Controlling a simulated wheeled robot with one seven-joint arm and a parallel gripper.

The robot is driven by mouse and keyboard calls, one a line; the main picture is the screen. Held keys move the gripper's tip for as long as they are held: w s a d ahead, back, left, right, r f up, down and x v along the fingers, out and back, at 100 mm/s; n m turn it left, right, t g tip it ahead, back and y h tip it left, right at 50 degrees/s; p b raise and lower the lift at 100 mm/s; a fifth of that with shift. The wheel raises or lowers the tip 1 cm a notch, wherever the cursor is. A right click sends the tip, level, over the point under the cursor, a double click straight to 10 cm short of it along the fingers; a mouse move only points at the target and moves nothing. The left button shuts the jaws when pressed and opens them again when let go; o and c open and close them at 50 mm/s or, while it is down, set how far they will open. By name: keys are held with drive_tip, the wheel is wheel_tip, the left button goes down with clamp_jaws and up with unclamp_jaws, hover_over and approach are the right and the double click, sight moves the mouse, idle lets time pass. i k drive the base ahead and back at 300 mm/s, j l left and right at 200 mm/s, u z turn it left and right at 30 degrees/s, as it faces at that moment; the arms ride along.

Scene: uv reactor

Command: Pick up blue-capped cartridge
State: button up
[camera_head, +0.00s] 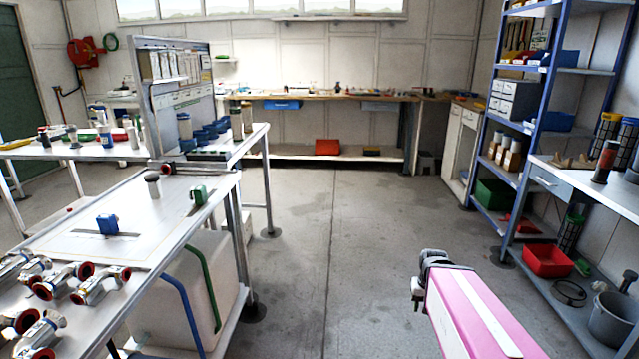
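I cannot make out a blue-capped cartridge for certain. My gripper (417,290) is at the lower right, above the floor and away from all tables. Nothing visible is held; the finger gap is unclear.
The left table (75,237) carries metal pipe elbows (100,285), a blue block (107,224) and a green block (198,195). Blue shelving (541,125) and a red bin (548,261) are on the right. The middle floor (345,230) is clear up to the back bench.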

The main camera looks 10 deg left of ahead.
sight(182, 118)
drive_tip(key=i+z, duration=0.1)
drive_tip(key=i, duration=0.5)
drive_tip(key=i+j, duration=0.15)
drive_tip(key=i, duration=0.4)
drive_tip(key=i+z, duration=0.15)
drive_tip(key=i, duration=0.45)
drive_tip(key=i+u, duration=0.45)
drive_tip(key=i+l+u, duration=0.2)
drive_tip(key=u, duration=0.25)
drive_tip(key=i+l, duration=0.05)
drive_tip(key=i, duration=0.05)
